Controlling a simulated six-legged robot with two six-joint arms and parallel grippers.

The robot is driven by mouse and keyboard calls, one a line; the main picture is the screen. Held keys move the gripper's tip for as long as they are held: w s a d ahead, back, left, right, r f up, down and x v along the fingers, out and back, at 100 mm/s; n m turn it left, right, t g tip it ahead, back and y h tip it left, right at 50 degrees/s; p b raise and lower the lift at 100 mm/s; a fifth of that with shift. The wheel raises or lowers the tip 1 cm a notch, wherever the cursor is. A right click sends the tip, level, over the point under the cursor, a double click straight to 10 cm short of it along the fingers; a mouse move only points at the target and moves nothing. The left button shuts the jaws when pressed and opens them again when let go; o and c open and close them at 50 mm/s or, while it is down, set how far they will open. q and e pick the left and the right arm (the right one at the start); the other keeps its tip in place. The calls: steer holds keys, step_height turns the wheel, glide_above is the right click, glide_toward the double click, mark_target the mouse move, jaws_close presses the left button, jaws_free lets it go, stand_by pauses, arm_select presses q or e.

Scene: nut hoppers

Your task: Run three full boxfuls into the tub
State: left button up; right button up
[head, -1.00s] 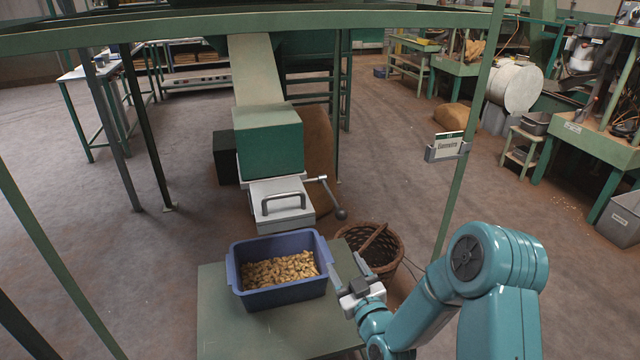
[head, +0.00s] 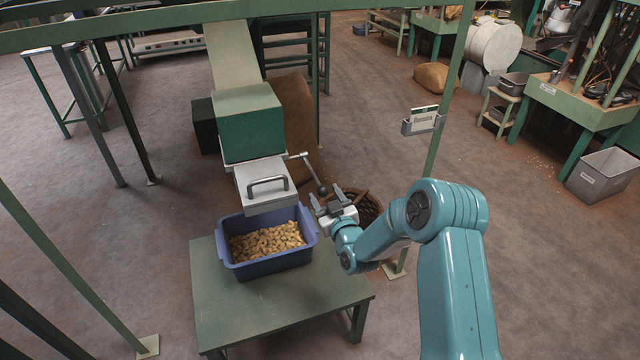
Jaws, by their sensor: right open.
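The blue tub (head: 268,266) stands on the green table under the chute and holds a layer of peanuts (head: 266,241). Above its back edge is the green metal box (head: 252,135) at the foot of the sloping chute (head: 232,60). A grey slide (head: 262,206) with a bar handle juts from the box's front. A lever (head: 305,172) with a dark knob slants down from the right of the slide. My right gripper (head: 324,197) is open and empty, right at the lever's knob; I cannot tell if they touch. My left gripper is out of view.
The green table (head: 290,300) has bare top in front and right of the tub. A wicker basket (head: 368,208) stands behind my right gripper. A green post (head: 440,120) carries a card holder (head: 421,122). A brown sack (head: 296,110) leans behind the box.

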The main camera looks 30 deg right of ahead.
mark_target(313, 173)
steer(key=x, duration=0.4)
steer(key=shift+w, duration=0.4)
steer(key=shift+d, duration=0.1)
jaws_close()
